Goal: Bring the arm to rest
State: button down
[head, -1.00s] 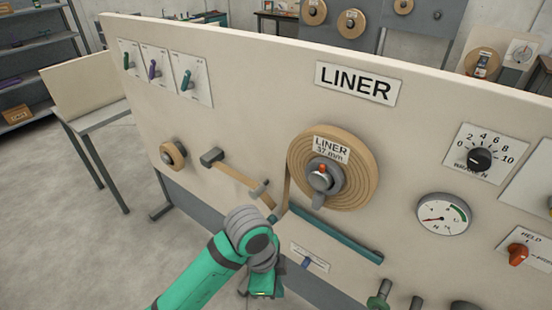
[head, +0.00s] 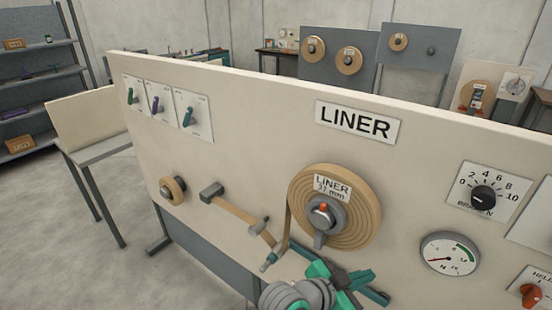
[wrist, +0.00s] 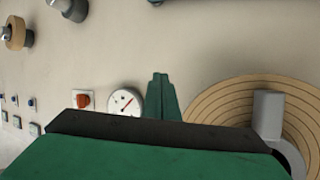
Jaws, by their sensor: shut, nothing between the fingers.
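My arm with grey joints and green links shows at the bottom of the head view. The liner roll also shows at the right of the wrist view (wrist: 230,98).
The cream panel (head: 250,110) carries a brake knob (head: 483,197), a round gauge (head: 450,254), a red-orange switch (head: 531,296) and several small levers at upper left. Open floor (head: 60,225) lies left.

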jog(key=s+a+f+n+t+y, duration=1)
jog(key=s+f+n, duration=0.3)
jog(key=f+n, duration=0.3)
jog(key=s+a+m, duration=0.1)
jog(key=s+a, duration=0.4)
jog(key=s, duration=0.4)
jog(key=s+a+r+m+g+y, duration=0.1)
jog(key=s+a, duration=0.5)
jog(key=s, duration=0.3)
jog(key=shift+s+a+m+y, duration=0.15)
jog(key=shift+s+m+y, duration=0.05)
jog(key=shift+m+y, duration=0.1)
jog(key=shift+r, duration=0.1)
